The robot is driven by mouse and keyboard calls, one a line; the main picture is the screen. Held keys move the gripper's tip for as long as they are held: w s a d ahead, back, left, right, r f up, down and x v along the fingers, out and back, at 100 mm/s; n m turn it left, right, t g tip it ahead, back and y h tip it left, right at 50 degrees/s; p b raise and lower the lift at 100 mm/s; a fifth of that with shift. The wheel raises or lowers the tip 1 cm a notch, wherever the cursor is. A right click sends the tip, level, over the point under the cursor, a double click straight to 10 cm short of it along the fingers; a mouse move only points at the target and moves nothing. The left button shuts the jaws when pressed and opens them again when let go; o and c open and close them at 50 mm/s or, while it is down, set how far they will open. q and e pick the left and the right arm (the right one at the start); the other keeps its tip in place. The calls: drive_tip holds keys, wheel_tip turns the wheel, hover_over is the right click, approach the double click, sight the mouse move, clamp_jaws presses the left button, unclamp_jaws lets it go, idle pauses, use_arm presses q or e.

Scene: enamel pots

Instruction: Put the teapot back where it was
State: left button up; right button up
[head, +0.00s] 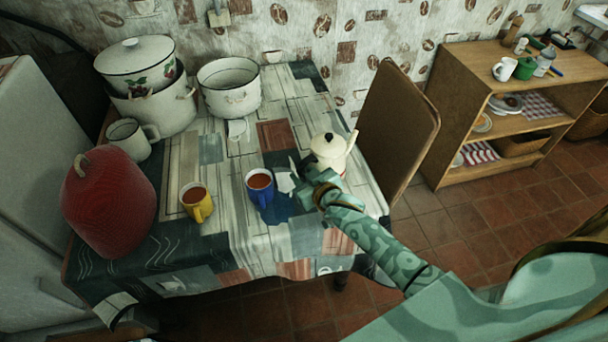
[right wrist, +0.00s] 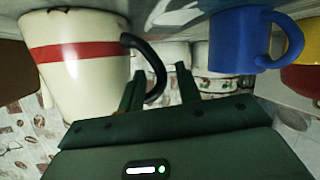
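The cream teapot (head: 330,151) with a dark lid knob stands upright near the right edge of the table, beside the chair back. In the right wrist view, which is upside down, the teapot (right wrist: 80,65) shows a red band and a black handle (right wrist: 163,62). My right gripper (head: 302,178) is at the teapot's near left side. In the wrist view its fingers (right wrist: 158,72) are apart, with the handle between them and a gap showing at one side. My left gripper is not in view.
A blue mug (head: 259,187) and a yellow mug (head: 197,202) of tea stand left of my right gripper. A red cover (head: 108,202), white mug (head: 131,138) and enamel pots (head: 229,88) fill the left and back. The chair (head: 397,128) borders the right.

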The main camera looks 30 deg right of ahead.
drive_tip(key=shift+s+r, duration=0.2)
drive_tip(key=shift+a+p+v, duration=1.3)
drive_tip(key=shift+p+v, duration=0.7)
drive_tip(key=shift+v, duration=4)
drive_tip(key=s+f+n+g, duration=0.1)
drive_tip(key=s+f+g, duration=0.3)
drive_tip(key=s+f, duration=0.65)
drive_tip(key=s+f+g, duration=0.3)
drive_tip(key=s+f, duration=0.4)
drive_tip(key=f, duration=0.7)
drive_tip(key=s+d+f+g, duration=0.1)
drive_tip(key=s+f+g, duration=0.2)
drive_tip(key=s, duration=0.8)
drive_tip(key=s+f+g, duration=0.3)
drive_tip(key=s+f, duration=0.3)
drive_tip(key=s, duration=0.6)
drive_tip(key=shift+s+d+f+n, duration=0.35)
drive_tip(key=shift+d+f+n, duration=0.05)
